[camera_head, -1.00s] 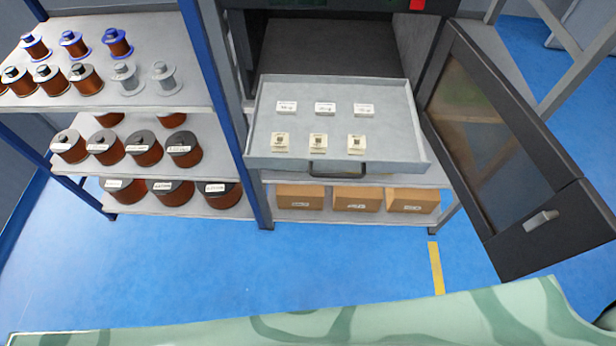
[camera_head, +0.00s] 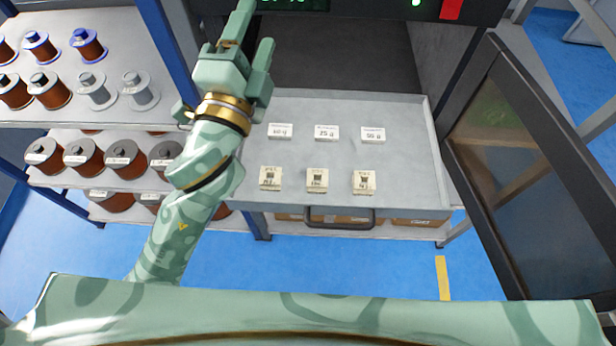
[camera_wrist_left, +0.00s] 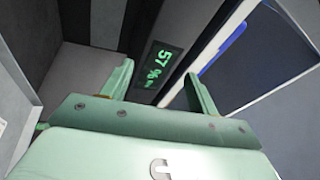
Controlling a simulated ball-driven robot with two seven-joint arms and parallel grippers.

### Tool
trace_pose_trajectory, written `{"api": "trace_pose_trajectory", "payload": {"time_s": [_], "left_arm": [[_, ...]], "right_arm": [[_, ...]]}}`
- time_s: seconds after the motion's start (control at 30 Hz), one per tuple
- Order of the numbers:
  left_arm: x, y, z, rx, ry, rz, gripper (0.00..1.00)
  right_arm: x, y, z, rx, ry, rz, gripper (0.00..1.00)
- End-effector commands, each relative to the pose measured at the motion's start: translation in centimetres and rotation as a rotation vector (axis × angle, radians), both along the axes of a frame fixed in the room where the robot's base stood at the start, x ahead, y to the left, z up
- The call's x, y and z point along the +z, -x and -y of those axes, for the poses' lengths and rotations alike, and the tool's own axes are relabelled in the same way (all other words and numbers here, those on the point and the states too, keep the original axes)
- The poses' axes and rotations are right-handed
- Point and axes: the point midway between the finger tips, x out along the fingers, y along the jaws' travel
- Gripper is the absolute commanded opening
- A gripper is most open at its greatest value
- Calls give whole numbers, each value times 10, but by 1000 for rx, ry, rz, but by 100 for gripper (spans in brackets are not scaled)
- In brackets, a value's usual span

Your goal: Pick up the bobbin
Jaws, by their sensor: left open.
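Three small beige blocks with dark centres, perhaps bobbins, sit in a front row in the open grey drawer (camera_head: 400,158): left (camera_head: 270,178), middle (camera_head: 317,180) and right (camera_head: 363,182). White labels lie behind them. My left gripper (camera_head: 256,32) is raised over the drawer's back left, apart from the blocks, pointing toward the cabinet. It is open and empty; its spread fingers also show in the left wrist view (camera_wrist_left: 160,78), with a lit green display (camera_wrist_left: 166,66) beyond. No block shows in that view. My right gripper is not in view.
Shelves at the left hold copper wire spools (camera_head: 48,90) and two silvery spools (camera_head: 97,90). A dark cabinet door (camera_head: 525,150) stands open right of the drawer. The drawer has a dark front handle (camera_head: 340,222). Blue floor (camera_head: 330,265) lies below.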

Motion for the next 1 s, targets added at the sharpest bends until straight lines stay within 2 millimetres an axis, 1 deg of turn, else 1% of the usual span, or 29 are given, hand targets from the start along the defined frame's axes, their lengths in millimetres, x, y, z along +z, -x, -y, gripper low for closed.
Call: {"api": "trace_pose_trajectory", "payload": {"time_s": [0.03, 0.07, 0.1, 0.13, 0.17, 0.2, 0.23, 0.27, 0.3, 0.33, 0.37, 0.4, 0.43, 0.47, 0.5, 0.57, 0.6, 0.7, 0.73, 0.8, 0.87, 0.97, 1.0], "left_arm": [[46, 6, 35, -87, -88, 198, 60], [74, 16, 60, -146, -159, 343, 60], [106, 38, 95, -222, -265, 551, 60], [126, 59, 122, -279, -351, 719, 60], [140, 84, 147, -334, -442, 892, 60], [148, 120, 178, -405, -568, 1129, 60], [146, 146, 198, -456, -664, 1306, 60], [137, 171, 214, -509, -759, 1483, 60], [116, 197, 231, -581, -889, 1715, 60], [96, 212, 238, -639, -985, 1884, 60], [73, 221, 242, -700, -1081, 2048, 60], [41, 225, 240, -790, -1207, 2249, 60], [18, 222, 234, -866, -1296, 2385, 60], [-2, 214, 225, -948, -1384, 2507, 60], [-24, 198, 210, 1017, 1425, -2518, 60], [-45, 171, 184, 1021, 1331, -2258, 60], [-52, 152, 166, 1030, 1283, -2111, 60], [-54, 115, 128, 1066, 1201, -1839, 60], [-53, 108, 120, 1075, 1186, -1782, 60], [-51, 95, 106, 1094, 1162, -1692, 60], [-54, 90, 99, 1105, 1150, -1653, 60], [-72, 89, 96, 1113, 1141, -1639, 60], [-82, 89, 96, 1114, 1141, -1640, 60]], "right_arm": [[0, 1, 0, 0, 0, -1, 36], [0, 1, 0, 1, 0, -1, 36], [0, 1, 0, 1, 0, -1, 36], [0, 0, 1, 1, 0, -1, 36], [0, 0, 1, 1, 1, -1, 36], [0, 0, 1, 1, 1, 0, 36], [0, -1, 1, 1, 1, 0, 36], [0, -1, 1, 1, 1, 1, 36], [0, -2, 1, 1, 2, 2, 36], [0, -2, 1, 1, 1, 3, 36], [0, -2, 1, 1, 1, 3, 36], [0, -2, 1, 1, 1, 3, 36], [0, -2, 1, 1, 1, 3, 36], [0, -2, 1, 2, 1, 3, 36], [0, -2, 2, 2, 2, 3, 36], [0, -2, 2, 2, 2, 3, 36], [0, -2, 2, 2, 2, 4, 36], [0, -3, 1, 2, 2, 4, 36], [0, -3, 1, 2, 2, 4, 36], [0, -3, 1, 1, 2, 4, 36], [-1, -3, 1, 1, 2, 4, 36], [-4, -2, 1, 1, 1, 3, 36], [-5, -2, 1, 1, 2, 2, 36]]}}
